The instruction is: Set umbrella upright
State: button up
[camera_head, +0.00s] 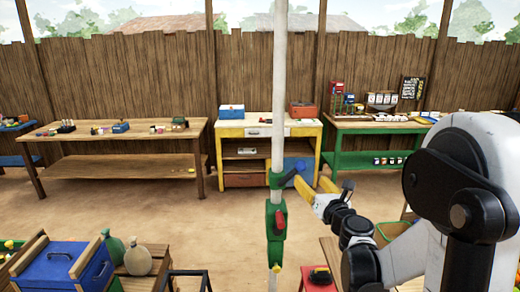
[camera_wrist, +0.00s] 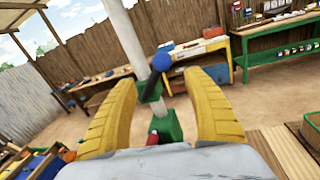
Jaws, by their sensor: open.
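The white umbrella pole (camera_head: 279,90) stands nearly vertical in the head view, leaning very slightly; its canopy is out of that view. A green collar (camera_head: 276,181) on the pole carries a dark lever with a blue knob (camera_head: 300,165). Below it is a green block with a red part (camera_head: 277,222). My gripper (camera_head: 313,184) is open just right of the pole, beside the collar and knob. In the wrist view the yellow fingers (camera_wrist: 160,80) spread to either side of the pole, with the blue knob (camera_wrist: 162,62) between and beyond their tips. Nothing is visibly held.
A blue box (camera_head: 62,265) and round jugs (camera_head: 138,256) stand at the front left. A red stool (camera_head: 318,276) is at the front, right of the pole. Tables (camera_head: 125,140) line the wooden fence behind, with open dirt ground between.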

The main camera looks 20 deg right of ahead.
aim_at(303, 169)
jog(key=w, duration=0.3)
jog(key=w+d, duration=0.1)
jog(key=w, duration=0.3)
jog(key=w+b, duration=0.1)
jog(key=w, duration=0.2)
jog(key=shift+w+d, duration=0.25)
jog(key=shift+d, duration=0.1)
jog(key=shift+r, duration=0.1)
grip_shut()
